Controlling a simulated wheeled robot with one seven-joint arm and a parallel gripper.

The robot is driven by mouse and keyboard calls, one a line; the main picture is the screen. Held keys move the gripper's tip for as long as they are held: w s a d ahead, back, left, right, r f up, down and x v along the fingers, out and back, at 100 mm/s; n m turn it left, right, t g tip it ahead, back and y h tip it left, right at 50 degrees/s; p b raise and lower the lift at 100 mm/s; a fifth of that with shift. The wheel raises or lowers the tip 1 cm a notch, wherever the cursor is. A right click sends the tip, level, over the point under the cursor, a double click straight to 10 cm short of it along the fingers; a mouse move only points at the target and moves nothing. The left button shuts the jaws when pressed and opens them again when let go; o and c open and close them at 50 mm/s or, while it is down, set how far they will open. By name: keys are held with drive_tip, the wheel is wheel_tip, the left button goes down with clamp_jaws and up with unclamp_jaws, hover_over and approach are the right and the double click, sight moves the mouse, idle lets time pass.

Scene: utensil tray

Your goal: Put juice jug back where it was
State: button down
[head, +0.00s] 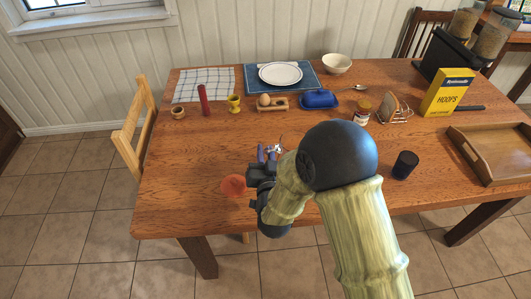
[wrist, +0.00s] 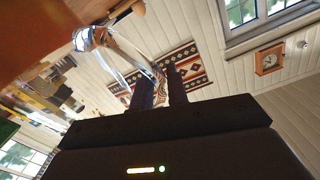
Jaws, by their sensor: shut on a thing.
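The juice jug (wrist: 118,52) is clear glass in the wrist view, left of the fingertips. A thin curved glass part of it, seemingly the handle, runs between the fingers of my gripper (wrist: 160,88). My gripper is shut on this part. In the head view my gripper (head: 268,153) is over the front left of the table, and I cannot make out the jug clearly there. A round orange-red disc (head: 233,186) shows just left of my gripper; I cannot tell whether it is a coaster.
On the wooden table (head: 180,165), a dark tumbler (head: 405,165) and a wooden tray (head: 490,152) are to the right. A red cylinder (head: 203,99), yellow egg cup (head: 234,104), blue butter dish (head: 319,98) and toast rack (head: 395,109) stand farther back. The left front is mostly clear.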

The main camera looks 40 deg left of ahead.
drive_tip(key=shift+r, duration=0.1)
drive_tip(key=c, duration=1.8)
unclamp_jaws()
drive_tip(key=shift+f, duration=0.2)
drive_tip(key=o, duration=0.4)
drive_tip(key=shift+r, duration=0.1)
drive_tip(key=b+v, duration=0.1)
drive_tip(key=v, duration=1.1)
drive_tip(key=shift+s, duration=0.1)
